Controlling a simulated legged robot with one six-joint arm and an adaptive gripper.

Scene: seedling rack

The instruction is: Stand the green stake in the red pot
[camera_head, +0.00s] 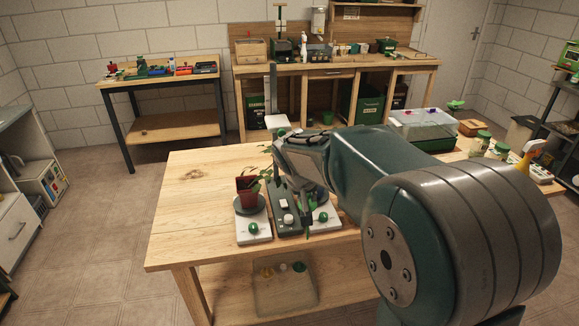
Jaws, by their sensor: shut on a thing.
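The red pot (248,198) stands upright on a dark green round plate on a white-based device at the left of the group on the wooden table. A small green plant grows in it. My gripper (305,194) is to the right of the pot, pointing down over the devices and partly hidden by my own wrist. It is shut on a thin, dark green upright piece, the green stake (308,224), whose lower part shows below the fingers. The stake is apart from the pot. Its upper part is hidden.
A grey device (288,222) and another white device (325,222) stand beside the pot's device. The table's left half (195,205) is clear.

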